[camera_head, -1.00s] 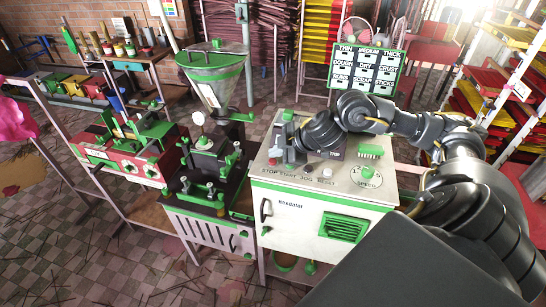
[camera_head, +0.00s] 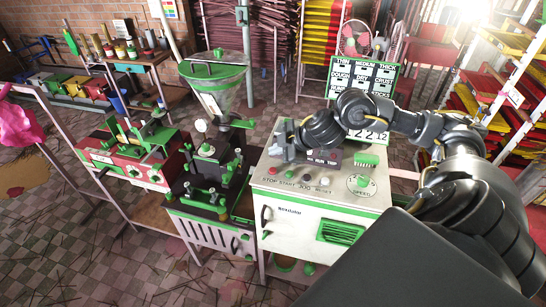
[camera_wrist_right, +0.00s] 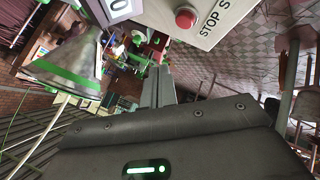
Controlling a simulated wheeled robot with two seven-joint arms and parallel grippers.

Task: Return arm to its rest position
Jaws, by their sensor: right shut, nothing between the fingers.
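My right arm (camera_head: 420,127) reaches in from the right over the white control cabinet (camera_head: 290,238). My right gripper (camera_head: 277,150) is shut and empty above the left part of the cabinet's top panel, near the red stop button (camera_head: 272,171). In the right wrist view its two fingers (camera_wrist_right: 158,86) lie together with nothing between them. My left gripper is not in view.
A steel funnel with a green rim (camera_head: 213,72) and a dark press (camera_head: 210,165) stand left of the cabinet. A sign board (camera_head: 362,78) stands behind it, with a number display below. Racks of coloured trays (camera_head: 500,100) line the right side.

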